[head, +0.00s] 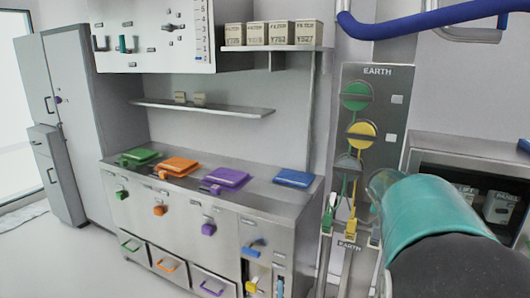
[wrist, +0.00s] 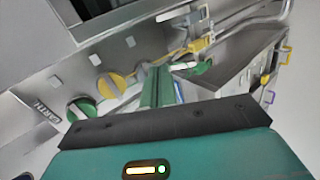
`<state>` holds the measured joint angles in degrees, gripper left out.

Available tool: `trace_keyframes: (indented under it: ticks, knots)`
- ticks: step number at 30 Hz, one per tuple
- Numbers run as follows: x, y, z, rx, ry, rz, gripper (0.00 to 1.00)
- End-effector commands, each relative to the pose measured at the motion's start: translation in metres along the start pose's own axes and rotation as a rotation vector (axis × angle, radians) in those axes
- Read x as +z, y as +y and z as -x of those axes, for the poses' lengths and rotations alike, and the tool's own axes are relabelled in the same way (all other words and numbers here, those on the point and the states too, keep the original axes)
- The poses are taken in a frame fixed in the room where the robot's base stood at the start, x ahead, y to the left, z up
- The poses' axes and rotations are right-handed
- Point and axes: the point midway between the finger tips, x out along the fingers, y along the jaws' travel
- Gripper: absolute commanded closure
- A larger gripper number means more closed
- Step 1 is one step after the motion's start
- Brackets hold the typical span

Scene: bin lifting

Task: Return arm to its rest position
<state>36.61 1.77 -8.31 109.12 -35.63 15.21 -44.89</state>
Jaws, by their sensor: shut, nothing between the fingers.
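My arm shows as a large teal and black link (head: 440,220) at the lower right of the head view, in front of the metal bench and the EARTH panel. The gripper's fingers cannot be made out there. In the wrist view, the teal wrist housing fills the bottom, and my gripper (wrist: 160,85) shows beyond its dark edge as narrow green fingers close together. It is shut and holds nothing. The EARTH panel (head: 397,99) carries green and yellow round knobs, which also show in the wrist view beside the fingers, as a yellow knob (wrist: 111,85) and a green knob (wrist: 81,108).
A metal cabinet (head: 285,208) bears green, orange, purple and blue lids, with coloured handles below. A shelf (head: 270,48) holds several labelled boxes. A blue pipe (head: 430,20) crosses the upper right. A dark-fronted compartment (head: 470,170) stands behind my arm. Open floor lies at left.

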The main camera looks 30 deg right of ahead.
Motion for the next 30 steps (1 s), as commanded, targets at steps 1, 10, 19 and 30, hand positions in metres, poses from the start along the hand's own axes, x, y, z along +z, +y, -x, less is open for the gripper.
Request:
trace_keyframes:
  ticks: [1, 10, 19, 30]
  knots:
    - [-0.026, -0.014, 0.027, -0.03, 0.037, -0.064, 1.0]
    - [-0.114, -0.131, 0.173, -0.319, 0.158, -0.428, 1.0]
    - [-0.126, -0.268, 0.305, -0.677, 0.152, -0.644, 1.0]
    - [-0.114, -0.315, 0.343, -0.805, 0.107, -0.695, 1.0]
